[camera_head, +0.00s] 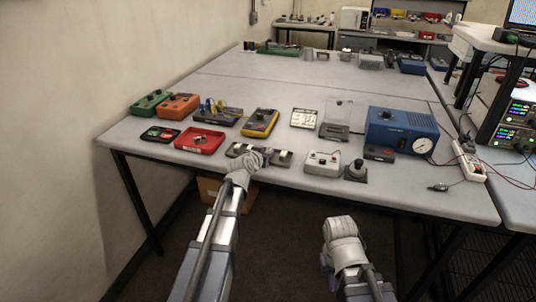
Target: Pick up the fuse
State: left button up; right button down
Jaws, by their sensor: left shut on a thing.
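My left gripper (254,157) reaches over the front edge of the table, at a dark grey holder (283,158) with light metal parts. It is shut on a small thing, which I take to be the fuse. The fuse itself is too small and too covered by the gripper to make out. The left part of the holder is partly hidden behind the gripper. My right gripper (341,226) hangs in front of the table, apart from everything; its fingers are not clear enough to tell open from shut.
A red tray (187,147) and a dark green tray (149,136) lie left of the holder. A white box (322,170), a dark knob unit (356,175) and a blue gauge box (394,121) stand to the right.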

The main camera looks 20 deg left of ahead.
pick_arm(q)
grip_shut()
jog(key=shift+r, duration=0.1)
notch_tip(320, 180, up, 10)
jog(key=p, duration=1)
notch_tip(320, 180, down, 10)
jog(key=b, duration=0.9)
jog(key=shift+r+b, duration=0.1)
jog(key=shift+b, duration=0.25)
jog(key=shift+f+b, duration=0.3)
jog(key=o, duration=0.7)
grip_release()
jog(key=shift+r, duration=0.1)
jog(key=shift+c, duration=0.2)
